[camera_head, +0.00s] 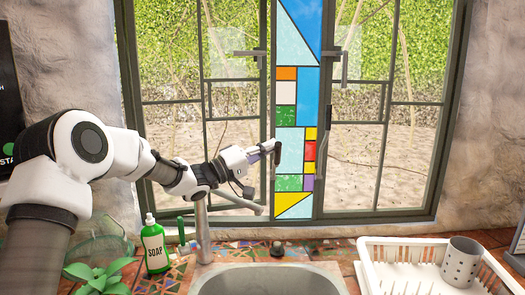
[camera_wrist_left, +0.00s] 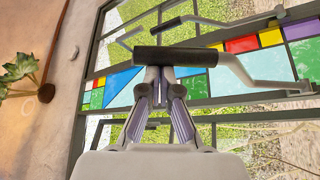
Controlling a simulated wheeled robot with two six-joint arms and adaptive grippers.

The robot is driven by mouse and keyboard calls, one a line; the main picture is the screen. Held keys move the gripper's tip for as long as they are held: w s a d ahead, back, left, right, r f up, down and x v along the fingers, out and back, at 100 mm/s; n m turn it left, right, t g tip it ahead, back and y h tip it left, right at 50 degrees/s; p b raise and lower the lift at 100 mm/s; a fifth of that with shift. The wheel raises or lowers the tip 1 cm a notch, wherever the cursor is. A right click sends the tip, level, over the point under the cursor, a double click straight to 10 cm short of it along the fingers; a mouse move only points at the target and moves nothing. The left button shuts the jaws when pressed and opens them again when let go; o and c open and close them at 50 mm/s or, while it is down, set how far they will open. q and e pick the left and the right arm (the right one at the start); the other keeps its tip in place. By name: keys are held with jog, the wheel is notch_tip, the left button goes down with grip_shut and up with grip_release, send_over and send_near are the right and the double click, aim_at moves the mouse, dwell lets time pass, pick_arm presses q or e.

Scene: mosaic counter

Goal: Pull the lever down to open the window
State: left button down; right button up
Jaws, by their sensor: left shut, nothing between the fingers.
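The window (camera_head: 290,215) has dark frames and a stained-glass strip (camera_head: 290,140) down its middle. A lever with a dark grip (camera_head: 277,153) is at the strip's left edge. In the left wrist view, its black grip (camera_wrist_left: 178,56) joins a bent grey rod (camera_wrist_left: 245,75). My left gripper (camera_head: 262,151) is at this grip, its fingers shut and empty. In the wrist view the fingertips (camera_wrist_left: 160,72) end at the grip, which hides their ends. I cannot tell whether they touch. A similar second lever (camera_wrist_left: 225,20) is farther off. My right gripper is out of view.
A faucet (camera_head: 203,235) and sink (camera_head: 268,279) are below my left arm. A green soap bottle (camera_head: 155,248) and plant (camera_head: 98,278) stand to the left. A white dish rack (camera_head: 400,250) with a grey cup (camera_head: 462,262) is at the right.

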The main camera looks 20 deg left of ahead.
pick_arm(q)
jog(key=s+f+m+b, duration=0.1)
jog(key=f+m+h+b, duration=0.1)
jog(key=f+b, duration=0.1)
jog(key=s+d+f+m+h+b, duration=0.1)
jog(key=f, duration=0.1)
jog(key=shift+s+m+b, duration=0.3)
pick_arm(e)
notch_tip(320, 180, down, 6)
pick_arm(q)
jog(key=shift+s, duration=0.1)
jog(key=v, duration=1.2)
jog(key=shift+r, duration=0.1)
